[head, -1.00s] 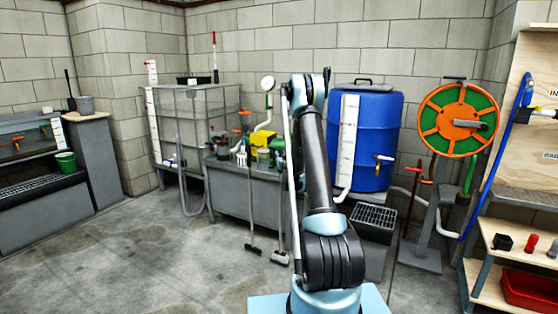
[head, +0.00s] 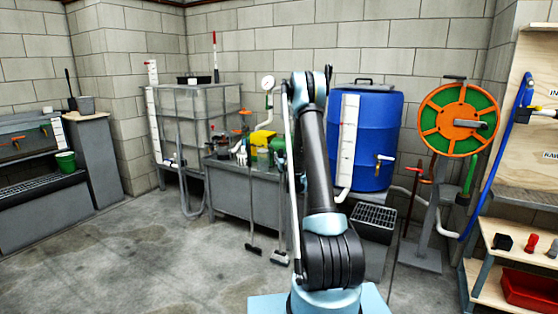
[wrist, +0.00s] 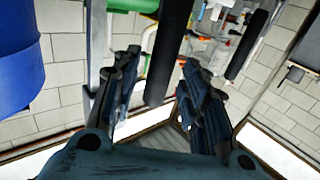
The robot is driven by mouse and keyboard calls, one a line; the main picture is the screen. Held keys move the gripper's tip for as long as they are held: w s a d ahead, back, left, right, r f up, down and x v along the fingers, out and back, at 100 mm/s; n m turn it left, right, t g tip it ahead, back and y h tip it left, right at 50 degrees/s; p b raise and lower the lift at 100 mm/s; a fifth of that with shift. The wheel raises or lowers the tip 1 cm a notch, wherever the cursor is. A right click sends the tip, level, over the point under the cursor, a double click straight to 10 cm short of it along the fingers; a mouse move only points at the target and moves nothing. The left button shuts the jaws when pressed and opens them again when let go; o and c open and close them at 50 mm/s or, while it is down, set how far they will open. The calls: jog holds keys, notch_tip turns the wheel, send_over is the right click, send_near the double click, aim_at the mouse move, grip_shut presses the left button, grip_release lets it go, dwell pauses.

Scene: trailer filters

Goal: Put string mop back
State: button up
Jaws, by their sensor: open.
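My gripper (wrist: 160,62) shows in the wrist view with its two dark, jointed fingers apart. It is open. A thick black bar (wrist: 172,50) shows between the fingers in the picture; I cannot tell how far off it is or whether it is touching. In the head view my raised arm hides the gripper. Two long-handled floor tools stand by the grey bench: one with a dark, flat head (head: 252,247) and one with a paler grey head (head: 280,258). The pale-headed one may be the string mop, but its strands are too small to make out.
A grey bench (head: 245,200) with bottles and a yellow container stands behind the tools. A blue drum (head: 362,140), a drain grate (head: 373,217) and an orange-green hose reel (head: 458,118) are to the right. Shelves with a red bin (head: 525,288) stand far right. The left floor is clear.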

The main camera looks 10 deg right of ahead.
jog(key=s, duration=1)
jog(key=s+a+r+n+g+y, duration=0.2)
jog(key=s+a+r+n+y, duration=0.15)
jog(key=s+a+r, duration=0.45)
jog(key=s+a+r+g+y, duration=0.1)
jog(key=s+r+g, duration=0.1)
jog(key=s, duration=0.5)
jog(key=s+a+r+g, duration=0.1)
jog(key=s+g, duration=0.2)
jog(key=s, duration=0.4)
jog(key=s+d+f+m+g+h, duration=0.1)
jog(key=s+d+f+g+h, duration=0.1)
jog(key=s, duration=1)
jog(key=s+d+f+m+g+h, duration=0.2)
jog(key=s+d+f+g, duration=0.1)
jog(key=s, duration=1)
jog(key=s+d+f+m+g+h, duration=0.1)
jog(key=s+f, duration=0.5)
jog(key=s, duration=0.7)
jog(key=d+g+h, duration=0.1)
jog(key=d+g, duration=0.1)
jog(key=d, duration=0.1)
jog(key=shift+g, duration=0.3)
